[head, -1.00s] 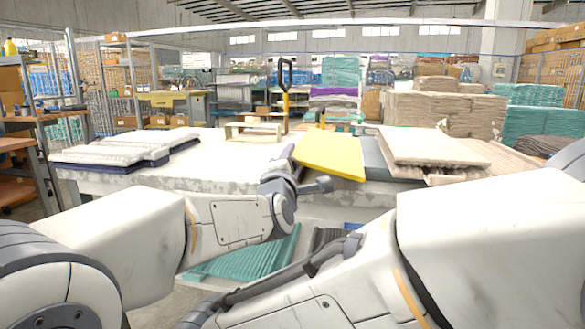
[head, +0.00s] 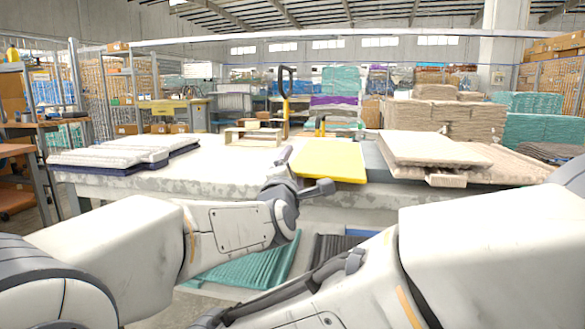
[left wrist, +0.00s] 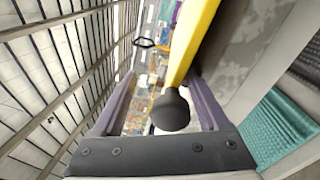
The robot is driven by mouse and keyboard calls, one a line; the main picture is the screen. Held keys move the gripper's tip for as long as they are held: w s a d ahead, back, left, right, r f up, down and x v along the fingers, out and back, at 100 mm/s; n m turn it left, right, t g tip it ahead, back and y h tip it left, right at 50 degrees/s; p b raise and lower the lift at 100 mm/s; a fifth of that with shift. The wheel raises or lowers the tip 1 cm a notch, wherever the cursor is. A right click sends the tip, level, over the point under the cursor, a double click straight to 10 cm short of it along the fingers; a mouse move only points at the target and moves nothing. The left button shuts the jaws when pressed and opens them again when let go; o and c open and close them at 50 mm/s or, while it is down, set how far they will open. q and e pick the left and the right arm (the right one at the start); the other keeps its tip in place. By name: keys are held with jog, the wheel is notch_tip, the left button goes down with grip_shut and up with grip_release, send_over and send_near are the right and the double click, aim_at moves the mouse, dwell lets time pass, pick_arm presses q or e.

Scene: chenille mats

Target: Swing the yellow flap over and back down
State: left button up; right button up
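The yellow flap (head: 330,160) lies almost flat on the pale table, right of its middle, in the head view. In the left wrist view its yellow edge (left wrist: 194,40) runs down between the fingers and ends by a round black knob (left wrist: 170,110). My left gripper (head: 287,158) is at the flap's near left corner. The left wrist view shows this gripper (left wrist: 162,88) open, its fingers wide apart on either side of the knob; the right finger is close to the yellow edge, contact unclear.
White ribbed mats (head: 120,150) lie on the table's left. A beige mat stack (head: 435,150) lies right of the flap. A small wooden stand (head: 252,135) and a post with a black loop handle (head: 286,85) stand behind. Teal mats (head: 245,262) lie below the table.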

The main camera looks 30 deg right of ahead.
pick_arm(q)
jog(key=shift+w+a, duration=0.1)
jog(key=shift+a, duration=0.1)
jog(key=shift+a+b, duration=0.1)
jog(key=shift+b, duration=0.2)
jog(key=b+v, duration=0.6)
jog(key=v, duration=0.4)
jog(key=shift+s, duration=0.2)
